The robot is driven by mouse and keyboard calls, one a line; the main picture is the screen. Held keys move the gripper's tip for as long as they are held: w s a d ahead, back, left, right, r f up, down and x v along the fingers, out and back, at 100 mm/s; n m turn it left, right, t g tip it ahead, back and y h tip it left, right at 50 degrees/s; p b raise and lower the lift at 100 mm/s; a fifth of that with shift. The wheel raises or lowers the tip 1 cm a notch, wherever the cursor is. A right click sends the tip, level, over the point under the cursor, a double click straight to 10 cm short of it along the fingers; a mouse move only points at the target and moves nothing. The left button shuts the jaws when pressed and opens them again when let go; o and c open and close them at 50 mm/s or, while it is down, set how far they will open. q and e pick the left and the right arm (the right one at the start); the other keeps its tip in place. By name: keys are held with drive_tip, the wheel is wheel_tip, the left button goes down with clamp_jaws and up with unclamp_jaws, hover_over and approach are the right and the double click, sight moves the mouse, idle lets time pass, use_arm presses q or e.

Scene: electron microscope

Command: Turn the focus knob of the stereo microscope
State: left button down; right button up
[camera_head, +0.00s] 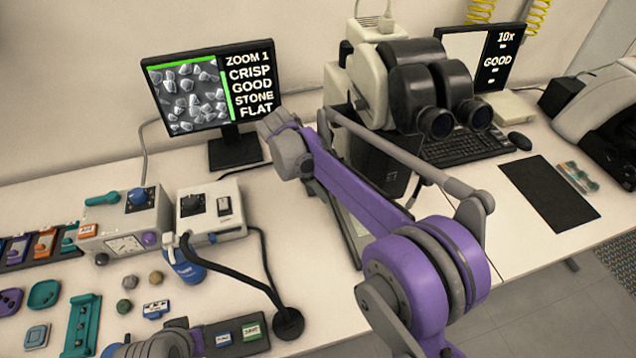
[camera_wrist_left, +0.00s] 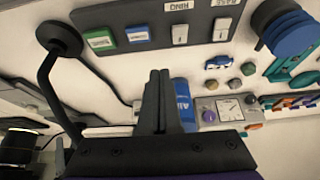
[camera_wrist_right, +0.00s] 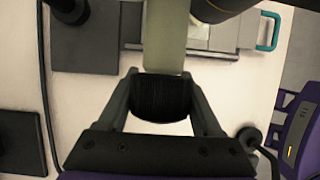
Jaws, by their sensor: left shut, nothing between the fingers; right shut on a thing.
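The stereo microscope (camera_head: 368,85) is a cream body with black double eyepieces at the back of the bench. Its focus knob (camera_wrist_right: 165,98) is black and ribbed in the right wrist view. My right gripper (camera_wrist_right: 166,103) is shut on it, one finger on each side. In the head view my purple right arm crosses in front of the microscope; I cannot make out the knob between the fingers there. My left gripper (camera_wrist_left: 158,80) is shut and empty, fingers together, above the bench. In the head view it is partly visible at the bottom left.
A monitor (camera_head: 212,95) reads ZOOM 1, CRISP, GOOD, STONE, FLAT. A second screen (camera_head: 480,55) reads 10x, GOOD. A keyboard (camera_head: 462,148), dark mat (camera_head: 548,193) and grey control boxes (camera_head: 210,210) stand around. Small trays and loose samples fill the left side.

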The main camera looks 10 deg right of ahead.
drive_tip(key=shift+s+g, duration=0.1)
drive_tip(key=shift+g, duration=0.5)
drive_tip(key=shift+s, duration=0.1)
drive_tip(key=o, duration=1.4)
drive_tip(key=shift+d, duration=0.1)
drive_tip(key=p+v, duration=0.1)
drive_tip(key=v, duration=1)
drive_tip(key=shift+f, duration=0.1)
